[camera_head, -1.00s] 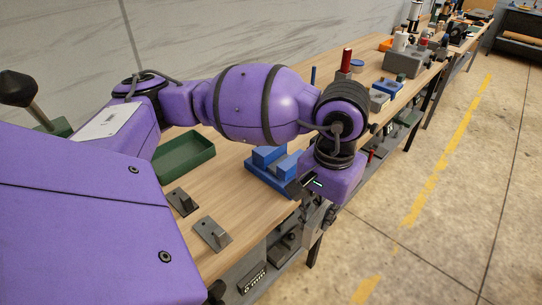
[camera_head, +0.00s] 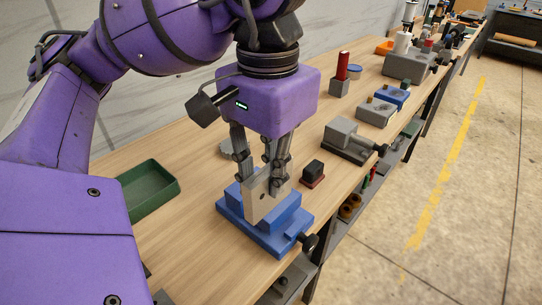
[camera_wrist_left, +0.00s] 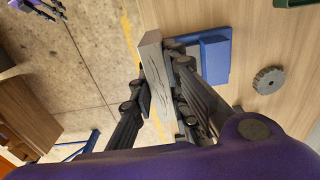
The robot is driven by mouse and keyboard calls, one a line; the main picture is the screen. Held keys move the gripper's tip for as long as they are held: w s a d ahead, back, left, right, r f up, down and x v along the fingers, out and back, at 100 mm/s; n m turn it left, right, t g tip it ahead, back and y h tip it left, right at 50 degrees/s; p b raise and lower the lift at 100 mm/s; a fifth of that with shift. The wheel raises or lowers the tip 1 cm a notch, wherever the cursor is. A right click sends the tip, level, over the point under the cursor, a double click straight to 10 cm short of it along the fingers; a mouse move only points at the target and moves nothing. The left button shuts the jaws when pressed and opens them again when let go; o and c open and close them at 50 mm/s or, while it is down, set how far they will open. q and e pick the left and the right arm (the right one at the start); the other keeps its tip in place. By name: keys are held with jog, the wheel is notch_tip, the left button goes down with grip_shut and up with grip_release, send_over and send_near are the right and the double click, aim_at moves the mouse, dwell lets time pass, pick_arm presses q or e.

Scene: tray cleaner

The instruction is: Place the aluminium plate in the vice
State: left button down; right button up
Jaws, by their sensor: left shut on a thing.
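My left gripper (camera_head: 262,185) is shut on the aluminium plate (camera_head: 257,207), a flat grey metal piece held upright. In the head view the plate overlaps the blue vice (camera_head: 232,212), which sits near the table's front edge. I cannot tell whether its lower end is between the jaws or above them. In the left wrist view the plate (camera_wrist_left: 152,62) stands between the fingers, with the blue vice (camera_wrist_left: 216,58) behind it and to the right. A small purple and dark part at that view's top left looks like my right gripper (camera_wrist_left: 42,9), too small to read.
A green tray (camera_head: 150,205) lies left of the vice. A small dark block on a red base (camera_head: 313,174) and a grey vice-like fixture (camera_head: 346,140) stand to the right. A round grey gear (camera_wrist_left: 269,80) lies on the table. Several more tools stand farther along.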

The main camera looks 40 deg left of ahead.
pick_arm(q)
jog(key=shift+w+a+f, duration=1)
jog(key=shift+w+f, duration=0.1)
jog(key=shift+f, duration=0.7)
jog(key=shift+w+a+f, duration=0.95)
jog(key=shift+w+f, duration=0.2)
jog(key=shift+f, duration=0.6)
jog(key=shift+w+a+f, duration=1)
jog(key=shift+w+f, duration=0.1)
jog(key=shift+f, duration=0.7)
jog(key=shift+f, duration=0.2)
jog(key=c, duration=1.7)
grip_release()
notch_tip(320, 180, up, 12)
jog(key=shift+r, duration=0.2)
